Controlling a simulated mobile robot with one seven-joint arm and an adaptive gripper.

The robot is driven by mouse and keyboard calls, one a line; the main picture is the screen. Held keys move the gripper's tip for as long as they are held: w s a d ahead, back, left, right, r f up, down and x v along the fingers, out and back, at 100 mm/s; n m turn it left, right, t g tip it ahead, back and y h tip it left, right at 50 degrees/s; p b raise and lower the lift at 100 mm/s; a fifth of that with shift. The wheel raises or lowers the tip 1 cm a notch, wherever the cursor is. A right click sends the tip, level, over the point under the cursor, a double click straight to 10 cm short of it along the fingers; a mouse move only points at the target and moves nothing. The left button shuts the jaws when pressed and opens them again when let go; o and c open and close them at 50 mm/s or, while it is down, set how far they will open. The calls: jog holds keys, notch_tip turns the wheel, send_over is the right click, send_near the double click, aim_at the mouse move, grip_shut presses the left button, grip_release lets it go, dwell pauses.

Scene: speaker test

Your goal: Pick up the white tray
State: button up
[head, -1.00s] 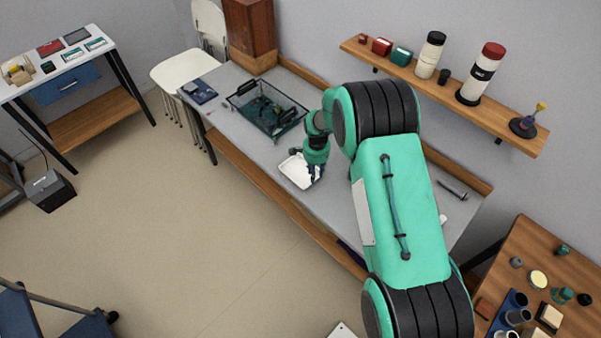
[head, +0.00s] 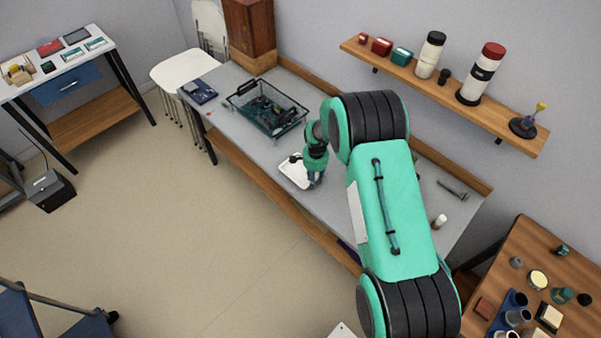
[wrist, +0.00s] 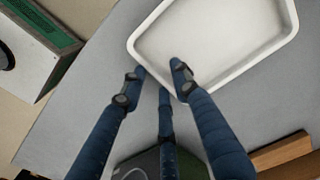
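The white tray (head: 291,173) lies on the grey workbench, partly hidden by my gripper (head: 316,181) in the head view. In the wrist view the white tray (wrist: 215,35) fills the upper right, shallow, empty and rimmed. My gripper (wrist: 160,80) has three blue fingers, with their tips spread apart. The right fingertip overlaps the tray's near corner, while the left and middle tips show just outside the rim. I cannot tell whether any finger touches the tray.
A dark see-through bin (head: 267,108) with parts stands behind the tray on the workbench (head: 225,82). A blue device (head: 199,91) lies at the bench's far left end. A white bottle (head: 439,221) and a grey tool (head: 452,190) are right of my arm.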

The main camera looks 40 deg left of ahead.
grip_shut()
jog(key=shift+r, duration=0.2)
dwell(0.3)
jog(key=shift+r, duration=0.9)
jog(key=shift+s+d+r, duration=0.25)
jog(key=shift+d+r, duration=0.05)
jog(key=shift+r, duration=0.4)
jog(key=s+d, duration=0.3)
jog(key=d, duration=0.1)
jog(key=s+d+r, duration=0.1)
jog(key=s+d, duration=0.2)
jog(key=d, duration=0.1)
jog(key=s+d, duration=0.3)
jog(key=d, duration=0.1)
jog(key=shift+s+r, duration=0.15)
jog(key=shift+r, duration=0.05)
